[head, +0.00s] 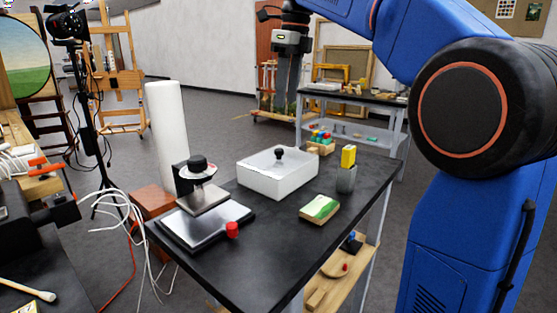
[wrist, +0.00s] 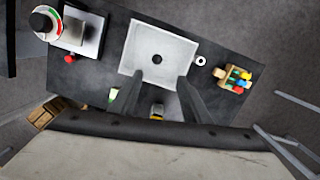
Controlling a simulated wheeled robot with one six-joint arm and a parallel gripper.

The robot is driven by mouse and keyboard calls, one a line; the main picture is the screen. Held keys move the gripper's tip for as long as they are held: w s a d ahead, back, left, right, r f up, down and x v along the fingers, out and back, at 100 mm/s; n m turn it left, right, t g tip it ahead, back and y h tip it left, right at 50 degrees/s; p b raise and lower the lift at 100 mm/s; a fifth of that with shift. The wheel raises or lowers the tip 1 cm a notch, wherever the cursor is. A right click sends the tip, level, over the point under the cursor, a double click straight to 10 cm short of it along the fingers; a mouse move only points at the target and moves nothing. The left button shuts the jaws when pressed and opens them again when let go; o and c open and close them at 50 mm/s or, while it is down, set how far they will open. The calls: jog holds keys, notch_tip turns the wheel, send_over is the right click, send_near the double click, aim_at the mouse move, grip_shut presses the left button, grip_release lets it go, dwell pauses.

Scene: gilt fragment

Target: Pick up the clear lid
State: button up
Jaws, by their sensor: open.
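The clear lid (head: 260,163) lies on top of the white box (head: 282,182) on the black table, with a dark round knob (head: 279,153) at its middle. In the wrist view the lid (wrist: 146,42) shows from above with its knob (wrist: 157,59) near the centre. My gripper (head: 286,92) hangs with its fingers down, above and apart from the lid. In the wrist view my gripper (wrist: 160,80) has its two fingers spread, with the knob between them and a little beyond the tips. Nothing is between the fingers.
A press-like device with a metal plate (head: 207,222) and red knob (head: 232,230) stands left of the box. A green-topped block (head: 319,208) and a grey cup (head: 346,180) with a yellow item are at right. A wooden holder (head: 321,146) stands behind. Bare tabletop (head: 270,240) lies in front.

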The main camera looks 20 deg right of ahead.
send_over(279, 149)
jog(key=d, duration=0.1)
notch_tip(279, 149, down, 9)
jog(key=shift+r, duration=0.1)
jog(key=f, duration=0.4)
jog(key=shift+s+a+f, duration=0.1)
jog(key=shift+s+a, duration=0.1)
jog(key=shift+a, duration=0.15)
jog(key=shift+w+f, duration=0.1)
jog(key=shift+f, duration=0.55)
grip_shut()
jog(key=shift+r, duration=0.1)
